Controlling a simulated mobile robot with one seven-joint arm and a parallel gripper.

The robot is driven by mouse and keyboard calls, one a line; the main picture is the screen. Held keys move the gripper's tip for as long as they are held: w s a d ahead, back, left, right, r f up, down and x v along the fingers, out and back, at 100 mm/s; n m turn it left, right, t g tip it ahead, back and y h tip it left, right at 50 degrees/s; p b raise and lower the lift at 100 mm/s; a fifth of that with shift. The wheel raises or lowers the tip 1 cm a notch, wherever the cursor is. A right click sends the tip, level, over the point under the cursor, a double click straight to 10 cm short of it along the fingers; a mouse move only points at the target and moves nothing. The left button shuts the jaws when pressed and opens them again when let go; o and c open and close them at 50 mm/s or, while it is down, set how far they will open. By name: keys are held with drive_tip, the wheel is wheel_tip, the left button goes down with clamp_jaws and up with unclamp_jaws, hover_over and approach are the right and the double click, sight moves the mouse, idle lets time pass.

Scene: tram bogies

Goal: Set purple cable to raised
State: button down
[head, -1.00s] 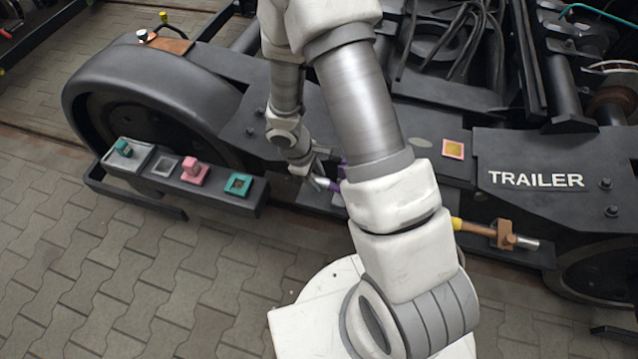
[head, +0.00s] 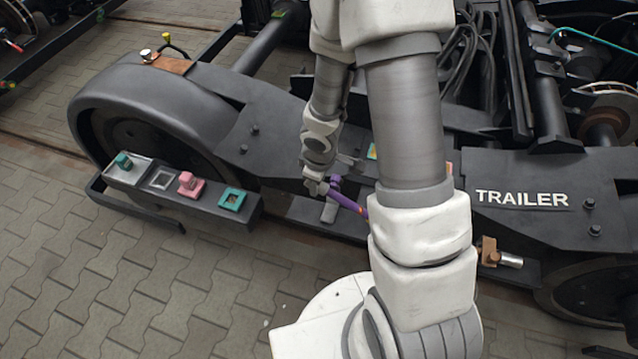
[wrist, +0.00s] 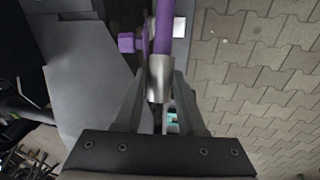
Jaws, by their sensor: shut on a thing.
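The purple cable (head: 348,203) runs from my gripper down to the right and passes behind my arm. My gripper (head: 318,186) is in front of the dark bogie frame. In the wrist view the cable (wrist: 163,42) ends in a silver tip, and my gripper (wrist: 162,84) is shut on that tip. A purple clamp with a knob (wrist: 127,42) is just left of the cable; whether the cable sits in it I cannot tell. Purple also shows at the clamp (head: 335,181) beside my gripper in the head view.
The bogie (head: 270,140) fills the back. A brown clamp (head: 489,251) with a silver-tipped end is at right. Paving is clear in front.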

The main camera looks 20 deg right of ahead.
drive_tip(key=shift+d+r, duration=0.1)
drive_tip(key=shift+r, duration=0.2)
drive_tip(key=shift+s, duration=0.1)
drive_tip(key=c, duration=0.5)
unclamp_jaws()
drive_tip(key=p+v, duration=1.1)
drive_tip(key=v, duration=0.6)
drive_tip(key=shift+r, duration=0.2)
drive_tip(key=shift+s+d, duration=0.15)
drive_tip(key=shift+d, duration=0.05)
